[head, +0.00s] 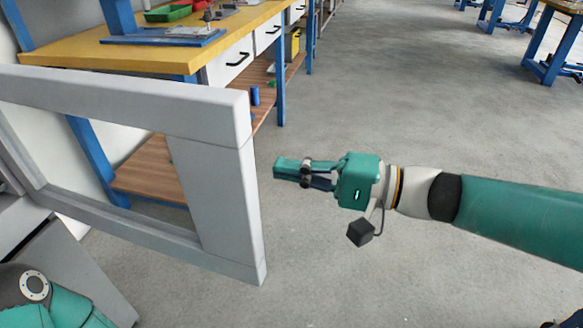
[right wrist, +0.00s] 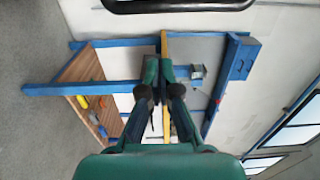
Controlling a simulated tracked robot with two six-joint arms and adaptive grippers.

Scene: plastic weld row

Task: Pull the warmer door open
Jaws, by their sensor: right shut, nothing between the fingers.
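The warmer door (head: 222,195) is a pale grey frame around a see-through opening in the head view's left part. It stands swung out, with its free edge towards the middle of the picture. Part of the grey warmer body shows behind it at the lower left. My right gripper (head: 276,168) is shut and empty, pointing left just right of the door's free edge, with a small gap between them in the picture. Its closed fingers also show in the right wrist view (right wrist: 166,68). I see no handle on the door's visible face. My left gripper is out of view.
A yellow-topped workbench (head: 140,56) with blue legs and white drawers stands behind the door. A blue cylinder (head: 255,96) is on its wooden lower shelf (head: 150,172). Grey floor right of the door is clear around my right arm. Other benches stand far right.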

